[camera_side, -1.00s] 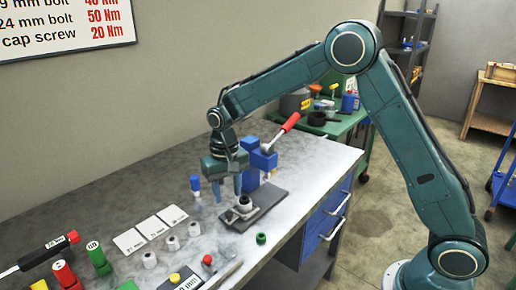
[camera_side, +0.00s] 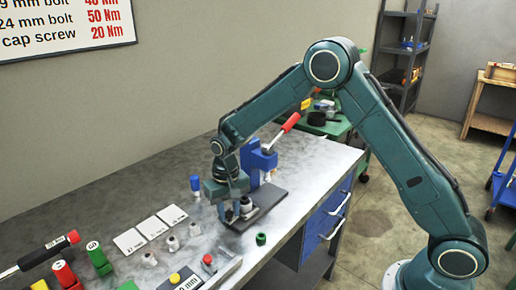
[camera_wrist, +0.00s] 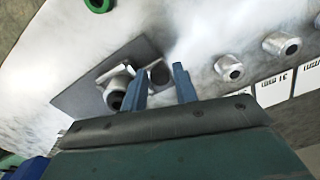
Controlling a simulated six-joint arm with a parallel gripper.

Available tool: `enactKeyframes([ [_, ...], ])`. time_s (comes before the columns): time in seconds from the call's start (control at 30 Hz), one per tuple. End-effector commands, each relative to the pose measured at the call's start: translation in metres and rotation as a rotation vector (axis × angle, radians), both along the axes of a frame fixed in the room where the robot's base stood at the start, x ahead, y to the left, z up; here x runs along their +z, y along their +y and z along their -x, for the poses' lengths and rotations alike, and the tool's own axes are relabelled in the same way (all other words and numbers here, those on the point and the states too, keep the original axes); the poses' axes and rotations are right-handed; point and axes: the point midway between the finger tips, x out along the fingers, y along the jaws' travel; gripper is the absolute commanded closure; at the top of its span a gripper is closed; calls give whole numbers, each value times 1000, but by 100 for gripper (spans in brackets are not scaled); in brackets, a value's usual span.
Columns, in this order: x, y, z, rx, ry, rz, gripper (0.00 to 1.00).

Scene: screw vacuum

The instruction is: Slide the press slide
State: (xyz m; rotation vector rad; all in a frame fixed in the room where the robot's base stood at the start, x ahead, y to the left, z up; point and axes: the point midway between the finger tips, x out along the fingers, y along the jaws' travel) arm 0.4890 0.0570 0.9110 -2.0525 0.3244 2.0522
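The blue press (camera_side: 258,160) with its red-handled lever (camera_side: 291,122) stands on a dark grey base plate (camera_side: 268,196) near the bench's right end. The press slide (camera_wrist: 116,62) lies on this plate, with a silver cup-shaped part (camera_wrist: 116,92) on it. A short dark knob (camera_wrist: 158,72) stands at the slide's end. My gripper (camera_side: 230,212) is low at the plate's near left side, next to the silver part. In the wrist view its two blue fingers (camera_wrist: 160,88) are apart, with the knob showing in the gap. I cannot tell whether they touch it.
Several silver sockets (camera_side: 172,243) and white cards (camera_side: 129,241) lie to the left. A blue-handled tool (camera_side: 196,185) stands behind my gripper. A green ring (camera_side: 261,239) lies in front of the plate, near the bench's front edge.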

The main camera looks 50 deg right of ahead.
Motion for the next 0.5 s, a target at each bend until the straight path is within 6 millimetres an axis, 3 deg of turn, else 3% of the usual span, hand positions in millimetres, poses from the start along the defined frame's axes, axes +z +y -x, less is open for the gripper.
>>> enactKeyframes([
  [0.03,0,0,0,0,0,0,81],
  [0.13,0,0,0,0,0,0,100],
  [0.37,0,-2,0,-1,0,0,100],
  [0.5,0,-16,-1,-4,0,0,100],
])
